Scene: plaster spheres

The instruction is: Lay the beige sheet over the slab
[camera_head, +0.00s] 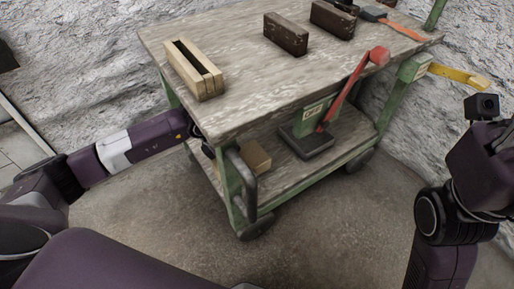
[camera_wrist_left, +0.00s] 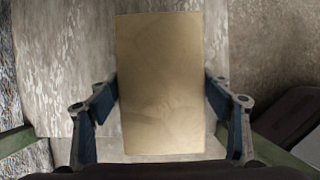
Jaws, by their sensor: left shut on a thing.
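My left gripper (camera_wrist_left: 160,108) is shut on a beige rectangular block (camera_wrist_left: 160,85), with one blue finger against each side. In the head view my left arm reaches in under the cart's top, where the gripper is mostly hidden by the top's edge. The beige block also shows there (camera_head: 257,158), over the lower shelf; I cannot tell whether it touches the shelf. It looks like a solid block rather than a loose sheet. I cannot pick out a slab or any draped sheet. My right arm is at the right edge, and its fingers are not visible.
The wooden cart top (camera_head: 225,105) holds a slotted wooden box (camera_head: 190,72), two dark bricks (camera_head: 285,33) (camera_head: 333,18) and a red-handled tool (camera_head: 405,30). On the lower shelf (camera_head: 300,172) stands a dark-based device (camera_head: 305,141) with a red lever. Green legs (camera_head: 236,188) flank the shelf.

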